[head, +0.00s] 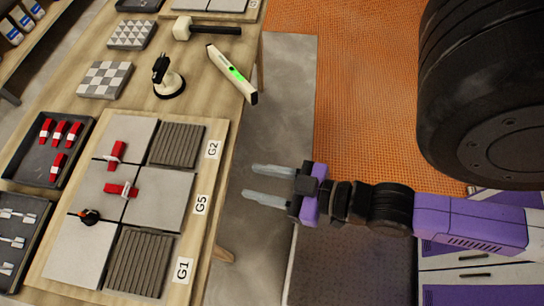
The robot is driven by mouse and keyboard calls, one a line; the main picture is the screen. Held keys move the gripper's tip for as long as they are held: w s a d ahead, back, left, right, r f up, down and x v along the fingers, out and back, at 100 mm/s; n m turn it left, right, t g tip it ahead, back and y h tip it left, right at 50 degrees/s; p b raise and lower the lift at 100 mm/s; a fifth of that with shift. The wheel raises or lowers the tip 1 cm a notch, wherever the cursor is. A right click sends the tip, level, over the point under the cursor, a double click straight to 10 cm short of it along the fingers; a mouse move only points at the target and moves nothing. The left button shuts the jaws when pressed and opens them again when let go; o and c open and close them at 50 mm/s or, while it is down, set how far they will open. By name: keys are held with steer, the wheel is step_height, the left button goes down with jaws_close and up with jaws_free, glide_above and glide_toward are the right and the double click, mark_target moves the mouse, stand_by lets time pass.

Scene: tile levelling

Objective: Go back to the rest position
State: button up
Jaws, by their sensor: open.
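My gripper (258,183) is at the middle of the head view, past the table's right edge and above the grey floor. Its two pale fingers point left toward the table and are spread apart. Nothing is between them. My purple and black arm runs off to the right. The nearest work on the table is a board (193,210) labelled G2, G5 and G1, a little left of the fingertips. It holds grey tiles with red wedges (117,150) and a small black and orange piece (89,216) on them. The fingers touch nothing.
A wooden table (185,105) fills the left. On it are a green-lit level (231,73), a mallet (205,29), a black suction cup (168,82), patterned tiles (105,79) and dark trays (30,150). Orange mesh flooring (370,110) lies behind. Grey floor beside the table is clear.

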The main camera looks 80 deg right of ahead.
steer(key=shift+n+t+y, duration=0.3)
steer(key=shift+n+y, duration=0.3)
steer(key=shift+y, duration=0.3)
steer(key=s+a+r, duration=0.2)
steer(key=r, duration=0.1)
steer(key=shift+s+a, duration=0.4)
